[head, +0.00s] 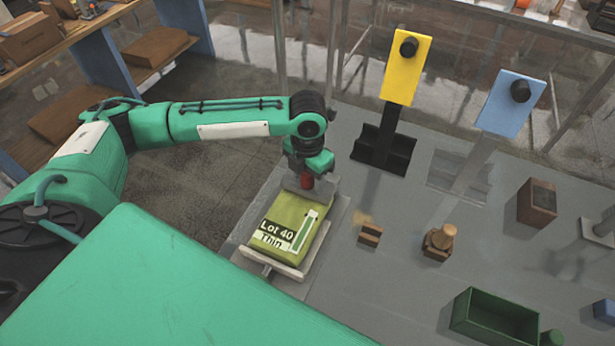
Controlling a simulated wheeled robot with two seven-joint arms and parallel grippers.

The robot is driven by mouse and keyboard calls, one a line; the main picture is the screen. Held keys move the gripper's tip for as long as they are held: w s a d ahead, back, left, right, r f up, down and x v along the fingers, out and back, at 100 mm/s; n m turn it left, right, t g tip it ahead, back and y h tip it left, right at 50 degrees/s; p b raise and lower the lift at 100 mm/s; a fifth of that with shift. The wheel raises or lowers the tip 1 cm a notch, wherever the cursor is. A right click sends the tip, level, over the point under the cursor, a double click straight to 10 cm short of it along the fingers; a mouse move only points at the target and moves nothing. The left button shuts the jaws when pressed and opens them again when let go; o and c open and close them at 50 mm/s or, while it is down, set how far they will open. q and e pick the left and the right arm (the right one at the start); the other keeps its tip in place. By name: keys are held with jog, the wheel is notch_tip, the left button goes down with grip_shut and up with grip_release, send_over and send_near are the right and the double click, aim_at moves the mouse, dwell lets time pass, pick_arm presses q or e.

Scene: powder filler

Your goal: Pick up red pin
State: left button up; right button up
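The red pin (307,181) shows as a small red piece at the far end of a green bag (278,225) labelled "Lot 40 Thin". The bag lies on a pale tray (291,271). My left gripper (306,176) points down right at the red pin, and its fingers hide part of it. The fingers are too small and covered to tell whether they are open or shut on the pin. My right gripper is not in view.
A yellow panel (407,70) and a blue panel (511,104), each with a black knob, stand on posts behind. Small brown blocks (370,236), a wooden knobbed piece (439,241), a brown box (537,202) and a green open bin (493,318) are to the right.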

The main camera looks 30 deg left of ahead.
pick_arm(q)
jog(key=c, duration=0.9)
